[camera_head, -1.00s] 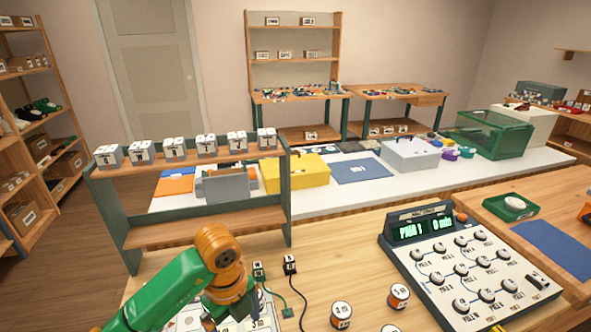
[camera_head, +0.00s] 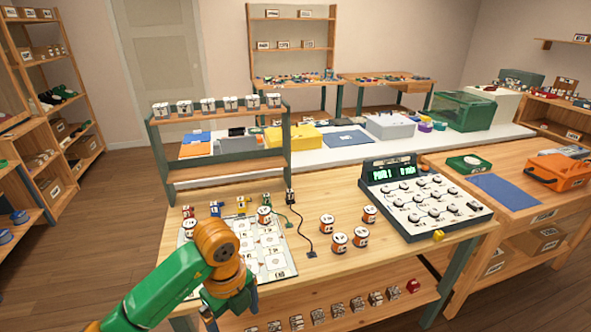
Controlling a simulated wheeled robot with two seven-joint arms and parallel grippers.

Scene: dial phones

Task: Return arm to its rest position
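My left arm, green with an orange wrist joint (camera_head: 218,243), comes in from the lower left over the front left of the wooden table (camera_head: 325,275). My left gripper points down at the table's front edge, mostly hidden behind the orange joint, so its fingers cannot be read. The dial panel (camera_head: 425,200) with a lit green screen (camera_head: 392,173) sits at the table's right. A white sheet with printed squares (camera_head: 272,262) lies beside and partly behind my arm. My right gripper is out of view.
Several orange-and-white cylinders (camera_head: 339,242) stand in the middle of the table. A small black block with a cord (camera_head: 290,197) is behind them. A green-framed shelf (camera_head: 225,168) stands at the back left. A lower shelf (camera_head: 335,312) holds a row of small items.

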